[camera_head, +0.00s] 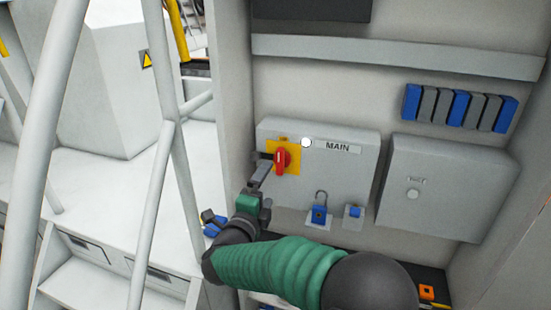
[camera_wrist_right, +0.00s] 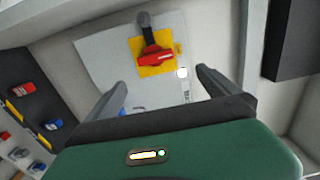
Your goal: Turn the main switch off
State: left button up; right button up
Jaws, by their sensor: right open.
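The main switch has a red handle (camera_head: 282,160) on a yellow plate (camera_head: 293,158), on a grey box labelled MAIN (camera_head: 350,173). The handle looks upright in the head view. In the right wrist view the red handle (camera_wrist_right: 155,58) lies across the yellow plate (camera_wrist_right: 142,70). My right gripper (camera_head: 264,170) is just left of the handle in the head view. In the wrist view its open fingers (camera_wrist_right: 161,78) are apart, with the handle ahead of and between them. Whether they touch it I cannot tell. My left gripper is not in view.
A white round lamp (camera_head: 306,142) is beside the switch. Another grey box (camera_head: 445,190) stands to the right. White railing posts (camera_head: 182,180) rise on the left.

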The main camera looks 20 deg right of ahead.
aim_at(278, 163)
jog(key=x, duration=0.3)
jog(key=f+p+x, duration=0.1)
jog(key=x, duration=0.3)
jog(key=p+x, duration=0.1)
jog(key=x, duration=0.3)
jog(key=shift+w+a+f, duration=0.2)
jog(key=shift+w+a, duration=0.15)
jog(key=shift+p+x, duration=0.35)
jog(key=shift+x, duration=0.8)
jog(key=shift+w+d+r, duration=0.15)
jog(key=shift+r, duration=0.15)
jog(key=shift+w+d+f, duration=0.2)
jog(key=shift+w+f, duration=0.1)
jog(key=shift+c, duration=0.4)
jog(key=c, duration=0.7)
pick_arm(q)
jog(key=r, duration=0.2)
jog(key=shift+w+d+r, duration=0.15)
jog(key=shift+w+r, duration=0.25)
pick_arm(e)
jog(key=shift+a, duration=0.1)
jog(key=c, duration=1.3)
